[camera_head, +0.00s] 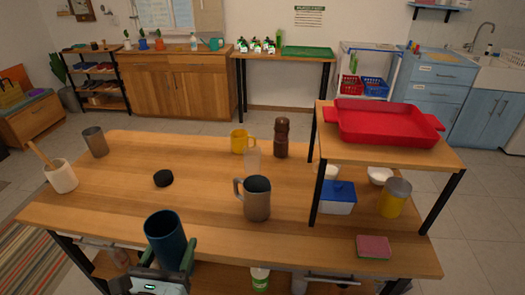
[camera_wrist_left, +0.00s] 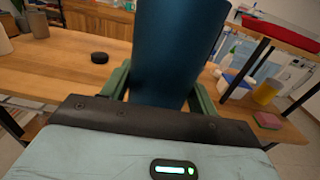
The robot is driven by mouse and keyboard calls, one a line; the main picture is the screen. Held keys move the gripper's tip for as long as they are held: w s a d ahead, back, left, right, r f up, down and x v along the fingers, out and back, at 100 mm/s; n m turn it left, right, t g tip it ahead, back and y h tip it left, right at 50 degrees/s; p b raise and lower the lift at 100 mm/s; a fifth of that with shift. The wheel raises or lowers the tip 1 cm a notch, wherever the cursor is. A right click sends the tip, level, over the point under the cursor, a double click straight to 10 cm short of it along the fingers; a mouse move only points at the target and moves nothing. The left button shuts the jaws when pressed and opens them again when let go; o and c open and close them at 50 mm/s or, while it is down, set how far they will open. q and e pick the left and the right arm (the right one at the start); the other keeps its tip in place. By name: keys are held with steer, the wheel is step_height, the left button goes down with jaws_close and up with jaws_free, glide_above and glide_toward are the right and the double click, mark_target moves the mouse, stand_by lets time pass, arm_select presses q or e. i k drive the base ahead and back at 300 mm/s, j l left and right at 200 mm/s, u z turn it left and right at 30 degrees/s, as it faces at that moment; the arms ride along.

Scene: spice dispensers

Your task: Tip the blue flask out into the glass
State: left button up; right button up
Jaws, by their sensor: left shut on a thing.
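The blue flask (camera_head: 166,238) is upright at the front edge of the table, its open top facing up. My left gripper (camera_head: 168,256) is shut on it, with a green finger on each side. In the left wrist view the flask (camera_wrist_left: 178,50) fills the middle, between the green fingers (camera_wrist_left: 160,88). A clear glass (camera_head: 252,160) stands on the table behind the grey mug, which partly hides its lower part. The flask is in front and to the left of the glass, well apart from it. My right gripper is in neither view.
The grey mug (camera_head: 257,199) stands between flask and glass. A black lid (camera_head: 163,178) lies left of centre. A raised shelf (camera_head: 433,158) with a red tray (camera_head: 388,125) stands right.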

mark_target(252, 153)
steer(key=j+z, duration=0.2)
steer(key=z, duration=0.5)
steer(key=j+z, duration=0.6)
steer(key=j, duration=0.3)
steer(key=k+j+z, duration=0.2)
steer(key=j, duration=0.3)
steer(key=k+j, duration=0.1)
steer(key=j, duration=0.8)
steer(key=k+j+z, duration=0.1)
steer(key=j, duration=0.3)
